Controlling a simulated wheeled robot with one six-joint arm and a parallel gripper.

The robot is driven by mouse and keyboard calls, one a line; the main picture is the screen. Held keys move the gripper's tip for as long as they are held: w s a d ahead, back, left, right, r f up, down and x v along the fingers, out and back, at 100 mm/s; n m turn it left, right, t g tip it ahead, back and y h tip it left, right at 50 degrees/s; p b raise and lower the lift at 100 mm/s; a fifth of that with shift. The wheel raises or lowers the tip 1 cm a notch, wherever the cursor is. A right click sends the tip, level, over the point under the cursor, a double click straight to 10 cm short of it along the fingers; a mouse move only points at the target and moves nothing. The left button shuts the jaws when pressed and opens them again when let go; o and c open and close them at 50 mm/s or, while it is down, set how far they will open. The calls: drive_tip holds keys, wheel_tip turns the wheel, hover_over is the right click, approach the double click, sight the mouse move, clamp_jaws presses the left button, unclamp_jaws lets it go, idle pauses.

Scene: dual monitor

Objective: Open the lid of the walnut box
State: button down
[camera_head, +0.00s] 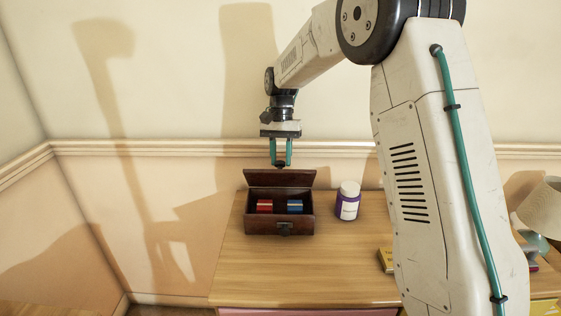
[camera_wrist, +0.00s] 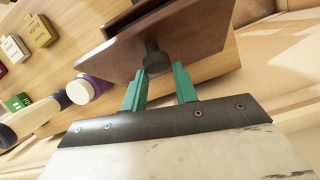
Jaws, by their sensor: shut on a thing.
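The walnut box (camera_head: 262,222) stands on the wooden cabinet top, with its front clasp (camera_head: 285,228) facing me. Its lid (camera_head: 270,180) is raised and stands up at the back, so the inside shows. A red block (camera_head: 264,206) and a blue block (camera_head: 295,206) sit inside. My gripper (camera_head: 281,164) is at the lid's top edge, pointing down. It is shut on the dark lid knob (camera_wrist: 156,60), which shows between the teal fingertips in the wrist view. The lid's underside or top face (camera_wrist: 175,35) fills the upper part of that view; I cannot tell which.
A white-capped purple bottle (camera_head: 347,202) stands just right of the box. A small yellow box (camera_head: 385,259) lies farther right, partly behind my arm. A lamp (camera_head: 545,207) is at the far right. The wall (camera_head: 190,200) is close behind. The cabinet top (camera_head: 270,275) in front is clear.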

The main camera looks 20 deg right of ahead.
drive_tip(key=shift+w+d+f, duration=0.1)
drive_tip(key=shift+w+d, duration=0.05)
drive_tip(key=shift+w, duration=0.85)
drive_tip(key=c, duration=2)
unclamp_jaws()
drive_tip(key=shift+w+a, duration=0.1)
drive_tip(key=shift+a, duration=0.1)
drive_tip(key=o, duration=0.6)
drive_tip(key=shift+a, duration=0.1)
drive_tip(key=o, duration=0.3)
drive_tip(key=shift+d, duration=0.2)
drive_tip(key=s+r, duration=0.2)
drive_tip(key=s, duration=0.6)
drive_tip(key=s+r, duration=0.3)
drive_tip(key=s, duration=0.5)
drive_tip(key=shift+a, duration=0.15)
drive_tip(key=shift+s, duration=0.1)
